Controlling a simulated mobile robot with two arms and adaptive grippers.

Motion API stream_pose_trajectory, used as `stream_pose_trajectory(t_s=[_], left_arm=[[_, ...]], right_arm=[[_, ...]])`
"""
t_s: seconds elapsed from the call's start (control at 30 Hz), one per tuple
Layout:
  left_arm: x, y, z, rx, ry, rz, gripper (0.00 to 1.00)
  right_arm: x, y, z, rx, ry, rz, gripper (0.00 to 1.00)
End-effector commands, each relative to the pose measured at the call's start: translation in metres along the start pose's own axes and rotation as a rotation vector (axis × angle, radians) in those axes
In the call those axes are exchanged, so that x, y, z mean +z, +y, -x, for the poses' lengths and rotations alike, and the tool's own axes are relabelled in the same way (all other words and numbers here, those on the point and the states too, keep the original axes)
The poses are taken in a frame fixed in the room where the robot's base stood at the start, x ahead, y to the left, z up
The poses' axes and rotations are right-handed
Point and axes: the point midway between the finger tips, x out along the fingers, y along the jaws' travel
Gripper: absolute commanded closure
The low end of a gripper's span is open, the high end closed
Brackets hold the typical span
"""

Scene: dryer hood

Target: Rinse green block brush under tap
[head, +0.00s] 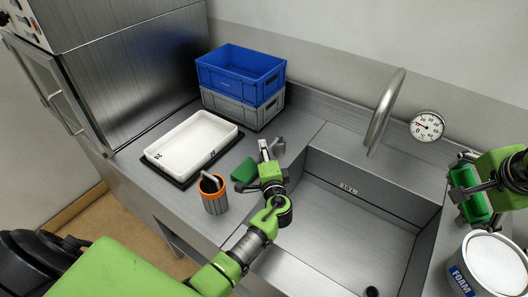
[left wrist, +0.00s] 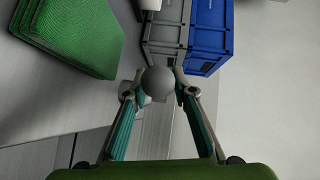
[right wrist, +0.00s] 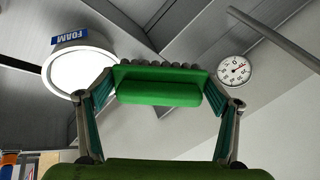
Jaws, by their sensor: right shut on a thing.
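The green block brush (head: 472,200) is at the right in the head view, beside the sink's right side. My right gripper (head: 470,188) is shut on it. In the right wrist view the green block (right wrist: 160,92) spans the fingertips, with a row of grey bristles along its far edge. The curved steel tap (head: 385,112) rises behind the sink (head: 345,215), left of the brush and apart from it. My left gripper (head: 271,152) is at the sink's left edge, its fingers apart around a grey ball (left wrist: 158,82); whether they touch it is unclear.
A FOAM tub (head: 495,265) stands below the brush at the right. A dial gauge (head: 426,125) is on the wall. Green pads (head: 245,171), an orange-rimmed cup (head: 215,198), a white tray (head: 190,143) and stacked blue and grey crates (head: 240,72) occupy the left counter. The sink basin looks empty.

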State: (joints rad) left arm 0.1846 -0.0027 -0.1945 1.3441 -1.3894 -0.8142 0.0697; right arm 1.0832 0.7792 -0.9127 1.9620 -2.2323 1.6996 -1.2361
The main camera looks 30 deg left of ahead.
Motion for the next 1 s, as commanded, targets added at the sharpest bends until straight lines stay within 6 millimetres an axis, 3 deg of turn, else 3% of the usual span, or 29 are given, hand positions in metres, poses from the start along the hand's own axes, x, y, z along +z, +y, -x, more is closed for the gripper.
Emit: stream_pose_trajectory(t_s=[0.17, 0.6, 0.8, 1.0], left_arm=[[-0.001, 0.001, 0.015, 0.002, 0.003, 0.001, 0.75], [0.002, 0.002, 0.101, 0.004, -0.001, 0.001, 0.75], [0.002, 0.001, 0.118, 0.002, -0.001, 0.000, 0.75], [0.002, 0.000, 0.119, 0.001, -0.002, 0.001, 0.75]], right_arm=[[0.000, 0.000, 0.000, -0.001, 0.000, 0.000, 0.37], [0.000, 0.000, 0.000, -0.001, 0.000, 0.000, 0.37], [0.000, 0.000, 0.000, -0.001, 0.000, 0.000, 0.37], [0.000, 0.000, 0.000, -0.001, 0.000, 0.000, 0.37]])
